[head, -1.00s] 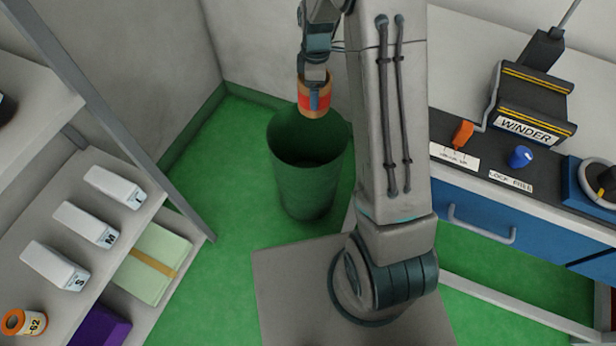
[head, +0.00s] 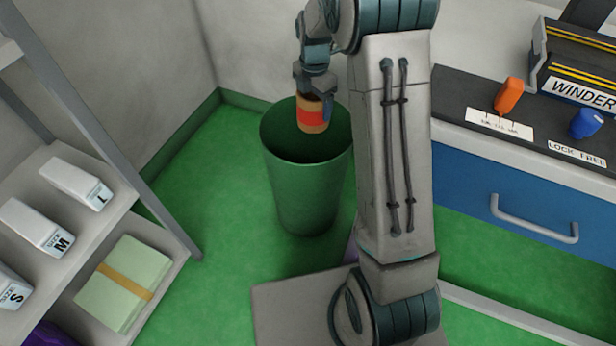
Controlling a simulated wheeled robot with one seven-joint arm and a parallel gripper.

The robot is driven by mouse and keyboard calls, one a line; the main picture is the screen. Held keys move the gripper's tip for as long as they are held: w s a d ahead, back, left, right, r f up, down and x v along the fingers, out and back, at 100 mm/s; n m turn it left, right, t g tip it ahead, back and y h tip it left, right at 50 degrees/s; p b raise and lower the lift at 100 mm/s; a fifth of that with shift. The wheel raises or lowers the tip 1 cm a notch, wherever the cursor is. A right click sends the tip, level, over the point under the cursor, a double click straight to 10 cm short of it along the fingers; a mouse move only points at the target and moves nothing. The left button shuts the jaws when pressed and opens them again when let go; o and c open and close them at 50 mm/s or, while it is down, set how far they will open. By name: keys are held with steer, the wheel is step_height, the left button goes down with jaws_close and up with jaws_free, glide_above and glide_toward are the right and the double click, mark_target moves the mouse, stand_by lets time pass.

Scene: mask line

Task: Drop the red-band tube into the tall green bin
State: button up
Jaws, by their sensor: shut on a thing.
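The red-band tube (head: 311,117) is a short tan cylinder with a red band around its middle. My gripper (head: 316,97) is shut on it from above, one dark finger showing on its right side. The tube hangs over the mouth of the tall green bin (head: 305,190), and its lower end appears at or just inside the opening. Its exact depth relative to the rim cannot be told. The bin stands upright on the green floor. The part of the bin I see inside looks empty, and its bottom is hidden.
At left is a shelf with white boxes (head: 75,183) and a pale green packet (head: 125,283). At right is a counter with a blue drawer (head: 480,200), an orange lever (head: 508,95), a blue knob (head: 586,122) and the winder (head: 580,75). Walls stand close behind the bin.

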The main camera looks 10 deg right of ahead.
step_height(320, 180, down, 6)
steer(key=b, duration=0.4)
steer(key=shift+r, duration=0.1)
steer(key=o, duration=1)
steer(key=shift+o, duration=0.2)
step_height(320, 180, up, 14)
steer(key=p, duration=0.5)
